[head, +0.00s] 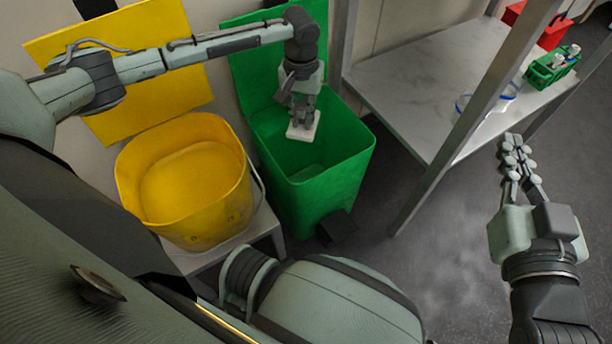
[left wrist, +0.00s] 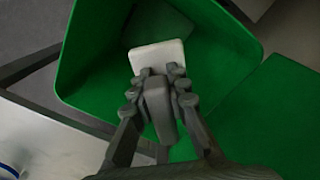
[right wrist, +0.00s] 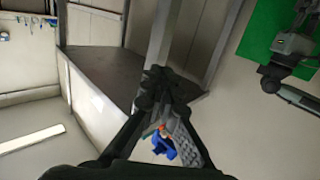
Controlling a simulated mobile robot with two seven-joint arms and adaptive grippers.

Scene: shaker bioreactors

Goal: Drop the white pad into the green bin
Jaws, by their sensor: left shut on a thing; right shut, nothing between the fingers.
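The white pad (head: 303,127) is a small pale slab held in the fingers of my left gripper (head: 300,104). It is over the mouth of the open green bin (head: 318,180), near the bin's back side. In the left wrist view the pad (left wrist: 157,55) sticks out past the tips of my left gripper (left wrist: 158,90), with the green inner wall (left wrist: 215,55) behind it. My right gripper (head: 515,145) is shut and empty, off to the right of the bin beside the shelf. It also shows shut in the right wrist view (right wrist: 165,85).
A yellow bin (head: 185,185) with its lid up stands left of the green bin on a low stand. A marble shelf (head: 430,85) with metal posts is at the right, carrying a green rack (head: 552,68) and a red box (head: 540,25). Floor between is clear.

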